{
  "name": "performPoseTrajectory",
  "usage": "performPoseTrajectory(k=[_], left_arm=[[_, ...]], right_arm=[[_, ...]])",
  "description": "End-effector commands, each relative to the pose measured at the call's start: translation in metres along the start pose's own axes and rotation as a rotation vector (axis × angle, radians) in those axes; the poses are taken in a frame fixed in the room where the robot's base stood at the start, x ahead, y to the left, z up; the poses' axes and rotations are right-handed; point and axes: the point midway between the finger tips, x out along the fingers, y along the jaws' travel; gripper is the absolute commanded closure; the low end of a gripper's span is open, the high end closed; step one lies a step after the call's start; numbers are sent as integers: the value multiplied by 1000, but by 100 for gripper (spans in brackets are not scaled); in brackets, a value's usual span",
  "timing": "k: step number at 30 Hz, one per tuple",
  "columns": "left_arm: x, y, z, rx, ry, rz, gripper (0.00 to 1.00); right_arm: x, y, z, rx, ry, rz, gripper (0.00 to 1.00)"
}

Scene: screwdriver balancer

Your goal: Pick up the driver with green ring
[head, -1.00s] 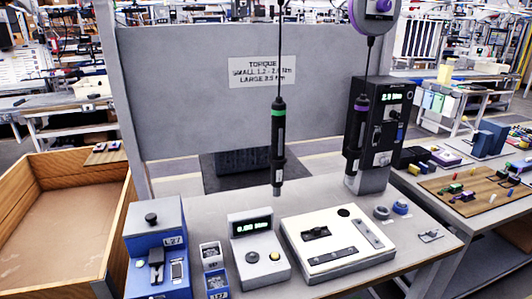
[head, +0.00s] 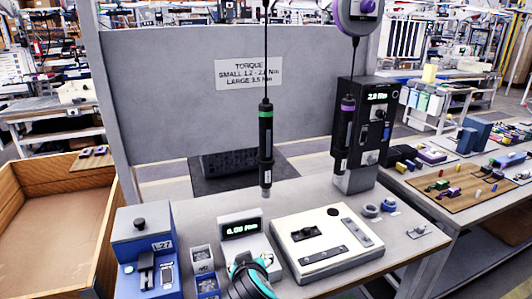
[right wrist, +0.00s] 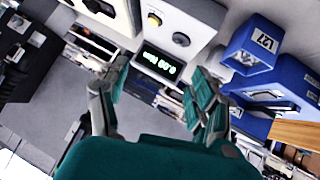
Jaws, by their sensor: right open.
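The driver with the green ring (head: 265,140) is a black, upright tool hanging on a cable in the middle of the head view, its tip just above the table (head: 190,218). My right gripper (head: 250,272) is at the bottom of the head view, low and nearer than the driver, clearly apart from it. In the right wrist view my right gripper (right wrist: 157,72) shows two teal-padded fingers spread open with nothing between them. I cannot make out the green ring in the right wrist view. My left gripper is in neither view.
A second driver with a purple ring (head: 345,125) hangs to the right, before a black controller (head: 374,95). A grey display box (head: 240,226), a white fixture (head: 326,243) and a blue box (head: 144,235) stand on the table. A grey panel (head: 190,90) rises behind.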

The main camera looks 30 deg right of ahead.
Motion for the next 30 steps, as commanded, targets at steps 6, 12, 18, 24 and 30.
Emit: performPoseTrajectory(k=[6, 12, 18, 24, 30], left_arm=[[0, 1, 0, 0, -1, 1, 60], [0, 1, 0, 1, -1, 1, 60], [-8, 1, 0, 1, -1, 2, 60], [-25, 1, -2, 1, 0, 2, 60], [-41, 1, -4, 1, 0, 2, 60]], right_arm=[[-31, 40, -162, 239, 346, 232, 35], [-69, 69, -236, 386, 540, 347, 35], [-69, 83, -257, 414, 581, 373, 35], [-37, 104, -277, 412, 578, 374, 35], [-4, 122, -295, 410, 576, 372, 35]])
